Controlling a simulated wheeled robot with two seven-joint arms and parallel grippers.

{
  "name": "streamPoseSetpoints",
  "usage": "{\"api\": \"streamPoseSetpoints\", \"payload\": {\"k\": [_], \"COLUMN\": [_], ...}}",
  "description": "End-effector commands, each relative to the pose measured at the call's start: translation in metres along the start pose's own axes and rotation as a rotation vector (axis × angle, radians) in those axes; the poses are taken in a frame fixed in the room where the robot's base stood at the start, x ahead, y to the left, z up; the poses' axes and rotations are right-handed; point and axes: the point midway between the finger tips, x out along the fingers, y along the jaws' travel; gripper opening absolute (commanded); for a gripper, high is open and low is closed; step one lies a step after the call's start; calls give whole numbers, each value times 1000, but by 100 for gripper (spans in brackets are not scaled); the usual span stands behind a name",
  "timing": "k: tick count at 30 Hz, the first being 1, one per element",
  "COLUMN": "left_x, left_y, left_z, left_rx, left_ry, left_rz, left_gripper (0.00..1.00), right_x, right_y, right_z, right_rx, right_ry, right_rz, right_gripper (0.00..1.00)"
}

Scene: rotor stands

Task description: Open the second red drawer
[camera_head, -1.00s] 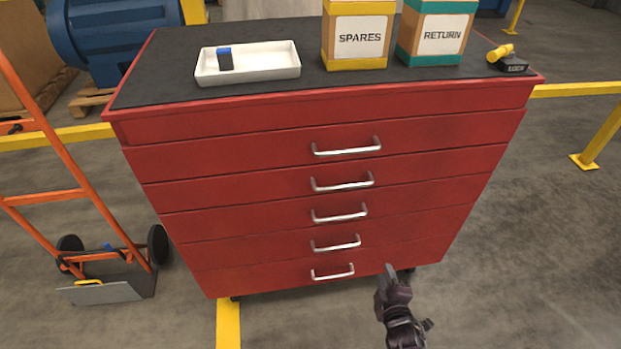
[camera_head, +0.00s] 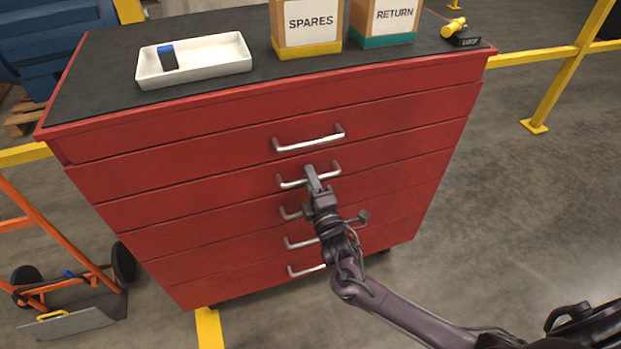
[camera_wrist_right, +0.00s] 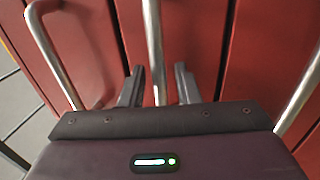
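The red cabinet has several stacked drawers with silver bar handles. The second red drawer from the top that has a handle (camera_head: 220,184) is closed, its front flush with the others. Its handle (camera_head: 291,183) shows on both sides of my right gripper (camera_head: 312,176). In the right wrist view, a silver handle bar (camera_wrist_right: 153,45) runs between the two fingers of my right gripper (camera_wrist_right: 159,88). The fingers are open, with a gap on each side of the bar. My left gripper is in no view.
On the black cabinet top (camera_head: 110,62) are a white tray (camera_head: 215,63) with a blue-and-black item, a SPARES box (camera_head: 307,25), a RETURN box (camera_head: 388,20) and a yellow-handled tool (camera_head: 455,27). An orange hand truck (camera_head: 45,240) stands left; floor is clear at right.

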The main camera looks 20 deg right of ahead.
Motion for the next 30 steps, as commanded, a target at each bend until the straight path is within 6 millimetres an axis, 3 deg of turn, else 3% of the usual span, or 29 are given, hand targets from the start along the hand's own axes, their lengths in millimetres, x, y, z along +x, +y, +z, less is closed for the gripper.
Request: {"api": "streamPoseSetpoints", "payload": {"k": [8, 15, 30], "left_x": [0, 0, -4], "left_y": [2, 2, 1], "left_z": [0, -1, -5], "left_rx": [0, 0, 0], "left_ry": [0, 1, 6], "left_rz": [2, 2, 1], "left_gripper": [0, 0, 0], "right_x": [2, 2, -2], "right_y": [0, 0, 1], "right_z": [0, 0, 0], "right_rx": [1, 1, 0], "right_ry": [0, 0, 1], "right_rz": [-1, -1, -3], "right_gripper": [29, 0, 0]}}
